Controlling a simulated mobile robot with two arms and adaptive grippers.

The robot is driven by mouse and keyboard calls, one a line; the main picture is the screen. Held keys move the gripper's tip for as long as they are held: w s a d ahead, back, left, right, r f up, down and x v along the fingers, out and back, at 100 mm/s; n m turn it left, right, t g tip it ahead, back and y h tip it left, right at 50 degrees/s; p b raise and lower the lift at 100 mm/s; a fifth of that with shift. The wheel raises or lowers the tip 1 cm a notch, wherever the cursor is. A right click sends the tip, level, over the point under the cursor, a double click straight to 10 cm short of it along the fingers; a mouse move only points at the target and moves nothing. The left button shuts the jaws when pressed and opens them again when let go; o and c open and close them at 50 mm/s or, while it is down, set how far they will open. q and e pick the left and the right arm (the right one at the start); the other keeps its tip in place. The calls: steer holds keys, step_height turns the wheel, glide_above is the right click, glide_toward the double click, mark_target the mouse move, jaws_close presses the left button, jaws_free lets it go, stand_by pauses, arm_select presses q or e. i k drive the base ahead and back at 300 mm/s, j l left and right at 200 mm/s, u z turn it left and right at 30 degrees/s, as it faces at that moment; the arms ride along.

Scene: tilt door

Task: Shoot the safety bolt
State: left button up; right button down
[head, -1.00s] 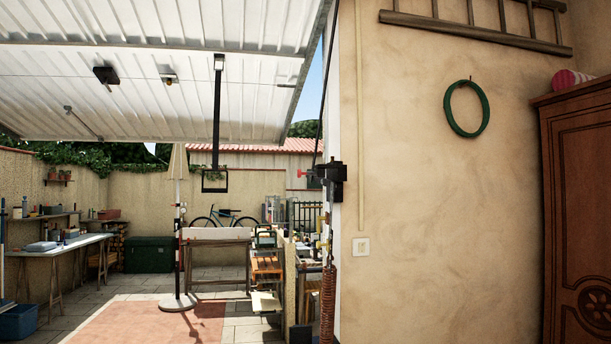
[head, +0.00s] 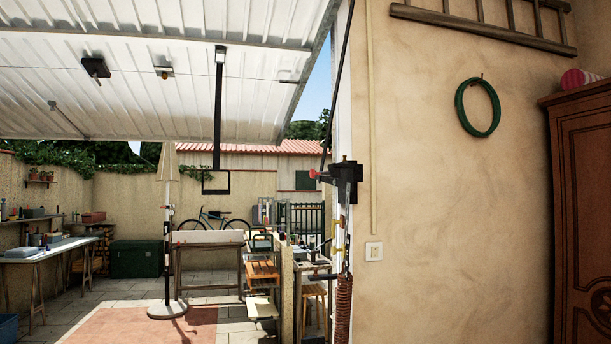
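The white ribbed tilt door (head: 150,90) is raised and slopes overhead at the left. A dark metal bolt-like fitting (head: 345,174) with a red knob (head: 314,174) at its left end sits at the door opening's right edge, beside the tan wall. I cannot tell whether its bolt is extended or drawn back. A black bar (head: 217,120) hangs from the door, with a rectangular loop (head: 216,183) at its lower end. Neither of my grippers is in view.
A coiled rusty spring (head: 343,312) hangs below the fitting. A parasol (head: 167,230) on a round base stands in the yard, left of a wooden table (head: 208,240). A wardrobe (head: 582,210) stands at the right. Paving between is partly clear.

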mark_target(312, 173)
steer(key=i+j+z, duration=0.15)
steer(key=i+j, duration=0.45)
steer(key=i+j+z, duration=0.2)
steer(key=i+j, duration=0.35)
steer(key=j, duration=0.2)
